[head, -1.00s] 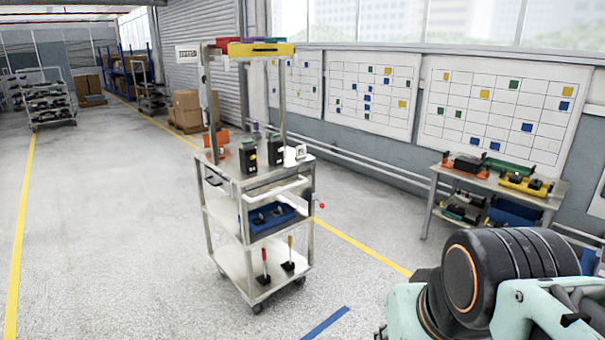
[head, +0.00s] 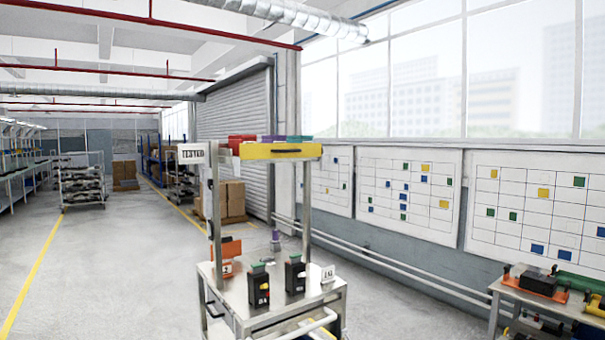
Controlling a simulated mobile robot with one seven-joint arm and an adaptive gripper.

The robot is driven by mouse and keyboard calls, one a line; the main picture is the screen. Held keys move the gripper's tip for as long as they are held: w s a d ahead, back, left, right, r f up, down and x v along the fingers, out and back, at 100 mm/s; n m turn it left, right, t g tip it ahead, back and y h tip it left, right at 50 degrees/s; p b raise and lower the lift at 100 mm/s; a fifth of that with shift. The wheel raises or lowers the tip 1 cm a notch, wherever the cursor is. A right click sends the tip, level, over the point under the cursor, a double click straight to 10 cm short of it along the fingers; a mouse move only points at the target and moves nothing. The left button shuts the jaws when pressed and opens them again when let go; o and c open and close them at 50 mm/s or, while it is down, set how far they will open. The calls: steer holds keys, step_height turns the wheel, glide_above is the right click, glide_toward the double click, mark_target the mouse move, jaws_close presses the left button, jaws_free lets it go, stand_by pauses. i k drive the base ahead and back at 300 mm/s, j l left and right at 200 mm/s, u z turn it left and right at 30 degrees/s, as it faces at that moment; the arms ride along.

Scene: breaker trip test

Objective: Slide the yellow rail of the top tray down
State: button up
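The top tray's yellow rail (head: 280,151) runs across the front of the tray at the top of the cart's posts. It has a dark slot along its middle. Red, purple and green bins show just above and behind it. The rail sits level, well above the cart's top shelf (head: 238,300). My gripper is not in view, so its state does not show.
Two black breaker units (head: 258,286) with green tops stand on the cart's top shelf, beside an orange part (head: 229,258) and a small white label. A side table (head: 505,291) with colourful fixtures stands at the right. Open floor (head: 110,270) lies left of the cart.

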mark_target(251, 150)
steer(key=i+l+u, duration=0.1)
steer(key=i+u, duration=0.25)
steer(key=i+l+u, duration=0.35)
steer(key=i, duration=0.2)
